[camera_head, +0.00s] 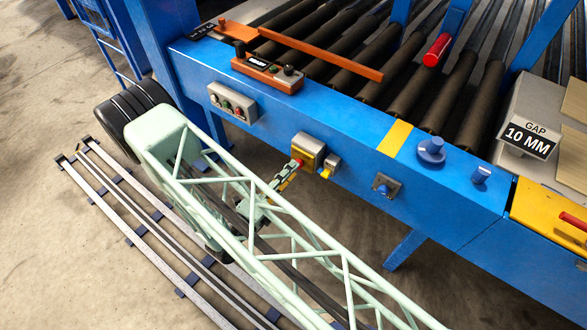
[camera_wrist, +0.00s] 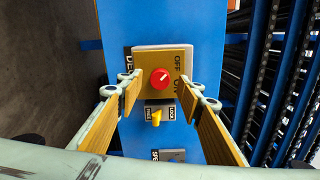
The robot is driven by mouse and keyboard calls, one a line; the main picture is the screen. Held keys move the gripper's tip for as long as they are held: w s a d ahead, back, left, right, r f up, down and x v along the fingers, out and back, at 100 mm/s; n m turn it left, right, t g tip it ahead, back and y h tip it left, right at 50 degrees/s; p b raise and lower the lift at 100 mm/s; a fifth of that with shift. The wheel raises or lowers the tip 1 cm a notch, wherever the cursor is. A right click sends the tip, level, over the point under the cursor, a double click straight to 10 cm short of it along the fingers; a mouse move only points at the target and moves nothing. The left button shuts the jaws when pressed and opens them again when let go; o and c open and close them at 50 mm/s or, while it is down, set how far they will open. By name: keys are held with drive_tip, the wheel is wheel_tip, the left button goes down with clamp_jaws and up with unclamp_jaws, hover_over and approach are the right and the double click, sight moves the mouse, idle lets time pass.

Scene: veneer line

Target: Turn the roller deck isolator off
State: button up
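The isolator is a round red knob (camera_wrist: 160,78) on a yellow plate (camera_wrist: 146,58) marked OFF and ON, fixed to the blue machine side. A small pale mark shows on the knob's upper right; I cannot surely tell which label it indicates. In the head view its grey and yellow housing (camera_head: 309,148) is on the front face. My gripper (camera_wrist: 161,92) is open and empty, with its wood-coloured fingers on either side of the knob, apart from it. In the head view my gripper (camera_head: 283,178) is close in front of the housing.
A small yellow lever (camera_wrist: 155,117) with a LOCK label sits just below the plate. A push-button box (camera_head: 232,102), a blue knob (camera_head: 431,150) and another blue switch (camera_head: 386,185) are on the same machine. Black rollers (camera_head: 410,80) lie behind. Floor rails (camera_head: 130,225) run alongside.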

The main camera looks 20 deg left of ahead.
drive_tip(key=v, duration=0.9)
idle(0.3)
drive_tip(key=shift+w+r, duration=0.1)
idle(0.4)
